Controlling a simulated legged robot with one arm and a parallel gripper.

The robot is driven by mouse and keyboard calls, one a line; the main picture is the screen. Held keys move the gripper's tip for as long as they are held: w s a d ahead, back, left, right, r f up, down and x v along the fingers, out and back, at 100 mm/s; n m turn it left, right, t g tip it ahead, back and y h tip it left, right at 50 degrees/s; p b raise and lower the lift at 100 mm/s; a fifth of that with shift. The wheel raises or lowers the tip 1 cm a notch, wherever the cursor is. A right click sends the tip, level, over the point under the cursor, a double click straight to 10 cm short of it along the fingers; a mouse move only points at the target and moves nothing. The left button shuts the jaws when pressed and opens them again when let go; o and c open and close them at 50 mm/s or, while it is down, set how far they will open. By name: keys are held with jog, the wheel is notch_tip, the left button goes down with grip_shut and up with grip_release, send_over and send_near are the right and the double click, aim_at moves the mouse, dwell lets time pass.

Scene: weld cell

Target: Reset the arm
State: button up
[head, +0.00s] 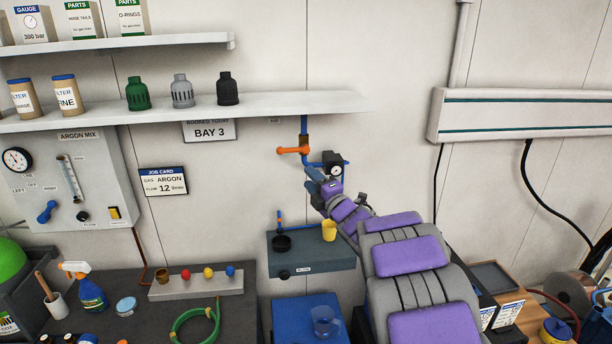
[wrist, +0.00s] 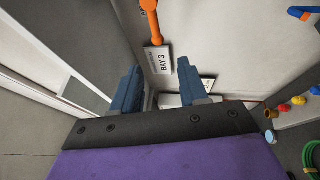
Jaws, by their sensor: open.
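My arm, with purple pads, reaches up from the lower right toward the wall in the head view. My gripper (head: 314,182) is at its end, just below the orange valve handle (head: 293,151) on the blue wall pipe. In the wrist view its two blue fingers stand apart with nothing between them, so my gripper (wrist: 160,75) is open and empty. The orange handle also shows in the wrist view (wrist: 151,20), beyond the fingers; I see no contact with it. A small gauge (head: 337,170) sits right beside the gripper in the head view.
A grey wall unit (head: 312,255) with a yellow cup (head: 329,231) and a dark round cup (head: 282,243) is under the forearm. A shelf (head: 300,103) with several nozzles runs above left. A workbench (head: 240,285) lies below.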

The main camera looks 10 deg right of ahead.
jog(key=shift+s+d+f, duration=0.15)
jog(key=shift+s, duration=0.25)
jog(key=s+d+f+m+g+h+b, duration=0.1)
jog(key=s+d+f+m+g+h, duration=0.3)
jog(key=s, duration=0.3)
jog(key=s+d+f+m+g+h+b, duration=0.1)
jog(key=s+d+f+m+g+h, duration=0.15)
jog(key=s+m, duration=0.4)
jog(key=s+d+f+m+g+h, duration=0.2)
jog(key=s+d+m+h, duration=0.15)
jog(key=s+m, duration=0.2)
jog(key=s+a+f+m+g, duration=0.2)
jog(key=s+a+f+g, duration=0.1)
jog(key=s, duration=1)
jog(key=s+a+f+m+g+y+b, duration=0.1)
jog(key=s+a+f+m+g, duration=0.2)
jog(key=s, duration=1)
jog(key=s+a+f+m+g+y+b, duration=0.1)
jog(key=s+a+f+m+g, duration=0.1)
jog(key=s, duration=1.1)
jog(key=a+f+g, duration=0.1)
jog(key=a+g, duration=0.1)
jog(key=g, duration=0.1)
jog(key=shift+s+m+g, duration=0.25)
jog(key=shift+m+g, duration=0.1)
jog(key=shift+m, duration=0.05)
